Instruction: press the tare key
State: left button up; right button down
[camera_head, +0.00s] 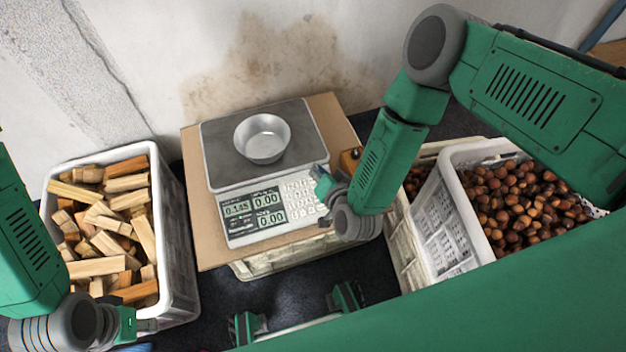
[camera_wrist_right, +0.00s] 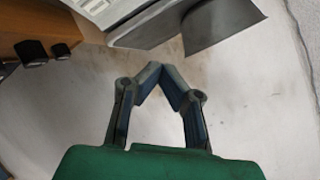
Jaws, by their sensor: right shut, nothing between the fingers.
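The scale (camera_head: 262,185) stands on a wooden board with a metal bowl (camera_head: 262,138) on its dark plate. Its display (camera_head: 252,206) shows a small non-zero figure in the first window and 0.00 in two others. My right gripper (camera_head: 322,182) is shut and empty at the right edge of the keypad (camera_head: 300,192), covering part of it. I cannot tell whether it touches; the tare key is too small to pick out. In the right wrist view its fingertips meet (camera_wrist_right: 167,68) below the scale (camera_wrist_right: 140,20). My left gripper (camera_head: 130,325) is by the wood crate; its jaws are unclear.
A white crate of wood blocks (camera_head: 174,205) stands at the left. A white crate of chestnuts (camera_head: 448,170) stands at the right, beside another crate (camera_head: 400,255). A small orange-brown object (camera_head: 350,158) is behind my right gripper. A stained wall (camera_head: 250,65) closes the back.

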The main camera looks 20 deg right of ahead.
aim_at(314, 183)
jog(key=f+b, duration=0.2)
jog(key=w+f+b, duration=0.1)
jog(key=f+b, duration=0.1)
jog(key=w+f+b, duration=0.1)
jog(key=f+b, duration=0.1)
jog(key=shift+f, duration=0.4)
jog(key=shift+w+f+b, duration=0.3)
jog(key=shift+f+b, duration=0.15)
jog(key=shift+b, duration=0.05)
jog(key=shift+f, duration=0.15)
dwell(0.5)
jog(key=shift+w+f, duration=0.1)
jog(key=shift+f, duration=0.1)
jog(key=shift+w+f+b, duration=0.1)
jog(key=shift+f+b, duration=0.2)
jog(key=shift+b, duration=0.2)
dwell(0.4)
dwell(0.3)
jog(key=shift+s+r+p, duration=0.25)
jog(key=shift+r+p, duration=0.5)
jog(key=shift+p, duration=0.05)
